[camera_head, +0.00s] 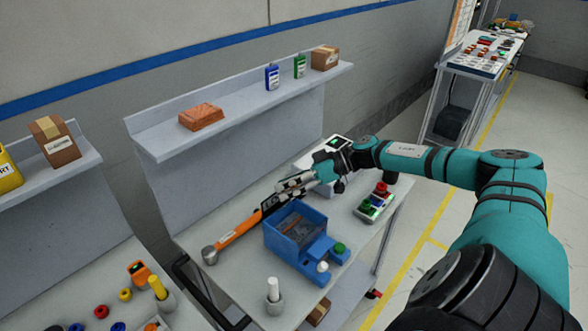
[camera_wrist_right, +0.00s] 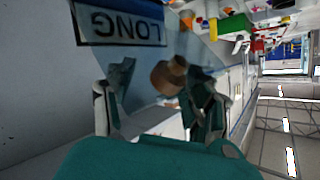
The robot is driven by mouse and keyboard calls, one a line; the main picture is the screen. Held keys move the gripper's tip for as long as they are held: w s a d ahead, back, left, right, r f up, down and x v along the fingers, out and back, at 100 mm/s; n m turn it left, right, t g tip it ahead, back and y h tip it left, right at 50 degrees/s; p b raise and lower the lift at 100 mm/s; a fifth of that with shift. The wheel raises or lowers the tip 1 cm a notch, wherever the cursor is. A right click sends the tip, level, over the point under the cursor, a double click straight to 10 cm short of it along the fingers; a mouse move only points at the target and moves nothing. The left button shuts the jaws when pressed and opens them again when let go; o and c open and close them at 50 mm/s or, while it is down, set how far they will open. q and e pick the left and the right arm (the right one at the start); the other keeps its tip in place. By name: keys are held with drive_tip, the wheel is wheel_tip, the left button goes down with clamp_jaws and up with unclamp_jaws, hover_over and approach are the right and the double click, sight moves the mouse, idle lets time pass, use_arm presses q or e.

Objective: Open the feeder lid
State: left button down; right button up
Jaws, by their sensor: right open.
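A blue feeder box (camera_head: 283,243) stands on the workbench. Its top shows a dark, see-through surface (camera_head: 300,229); I cannot tell from the head view how far the lid is open. My right gripper (camera_head: 279,197) is at the far left side of the box, above its back edge. In the right wrist view my right gripper (camera_wrist_right: 160,108) has its fingers apart. A tan round knob (camera_wrist_right: 168,75) shows between and beyond the fingertips; contact is unclear. My left gripper is out of view.
An orange-handled tool (camera_head: 238,232) lies left of the box. A white peg in a grey holder (camera_head: 274,300) stands in front. A button tray (camera_head: 375,203) is to the right. A shelf (camera_head: 240,104) with boxes and bottles overhangs the bench's back.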

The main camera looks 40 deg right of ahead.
drive_tip(key=v, duration=1.2)
drive_tip(key=shift+d, duration=0.15)
drive_tip(key=shift+c, duration=0.2)
